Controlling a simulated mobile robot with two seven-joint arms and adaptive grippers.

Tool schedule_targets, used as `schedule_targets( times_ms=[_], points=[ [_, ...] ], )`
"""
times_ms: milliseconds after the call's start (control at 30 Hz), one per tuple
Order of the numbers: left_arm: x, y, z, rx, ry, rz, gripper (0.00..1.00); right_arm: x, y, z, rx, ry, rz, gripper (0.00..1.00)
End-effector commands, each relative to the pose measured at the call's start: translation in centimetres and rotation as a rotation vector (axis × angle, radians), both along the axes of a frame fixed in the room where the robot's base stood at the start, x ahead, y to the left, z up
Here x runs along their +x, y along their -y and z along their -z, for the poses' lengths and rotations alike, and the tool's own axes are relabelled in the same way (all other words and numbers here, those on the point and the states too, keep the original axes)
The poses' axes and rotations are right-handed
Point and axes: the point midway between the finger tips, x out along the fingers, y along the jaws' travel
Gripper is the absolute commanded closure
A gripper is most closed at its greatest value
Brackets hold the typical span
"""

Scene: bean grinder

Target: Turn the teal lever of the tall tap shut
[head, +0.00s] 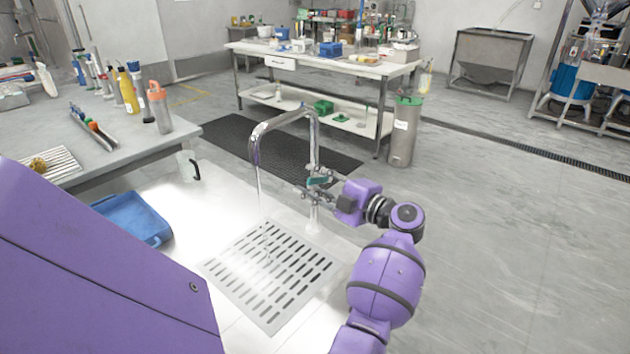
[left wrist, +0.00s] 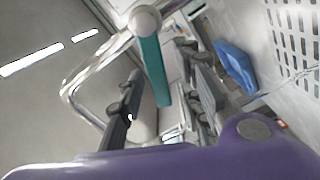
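The tall chrome tap (head: 314,140) stands on the white sink surface, its spout arched to the left. A thin stream of water (head: 258,190) falls from it onto the slotted drain plate (head: 268,272). The teal lever (head: 318,181) sits on the tap's upright. My left gripper (head: 308,188) is at the lever, coming from the right. In the left wrist view the teal lever (left wrist: 152,70) lies between the two spread dark fingers (left wrist: 165,95), with visible gaps on both sides. My right gripper is not in view.
A bench (head: 50,135) with bottles is at the left. Behind the tap are a dark floor mat (head: 235,135) and a worktable (head: 350,70).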

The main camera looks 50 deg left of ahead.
Motion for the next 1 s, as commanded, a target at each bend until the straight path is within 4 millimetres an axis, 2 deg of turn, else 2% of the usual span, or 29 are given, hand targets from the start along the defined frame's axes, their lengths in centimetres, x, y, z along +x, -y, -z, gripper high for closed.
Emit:
schedule_targets(
  times_ms=[33,233,667,1000],
  points=[
    [0.0,0.0,0.0,0.0,0.0,0.0,0.75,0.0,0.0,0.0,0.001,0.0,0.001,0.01],
    [0.0,0.0,0.0,0.0,0.0,0.0,1.0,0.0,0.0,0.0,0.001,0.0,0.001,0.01],
    [0.1,0.1,-0.2,-0.001,-0.01,0.0,1.0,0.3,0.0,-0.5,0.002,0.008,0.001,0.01],
    [0.6,0.1,-1.6,-0.02,-0.157,0.001,1.0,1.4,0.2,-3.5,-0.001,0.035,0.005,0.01]
  ],
)
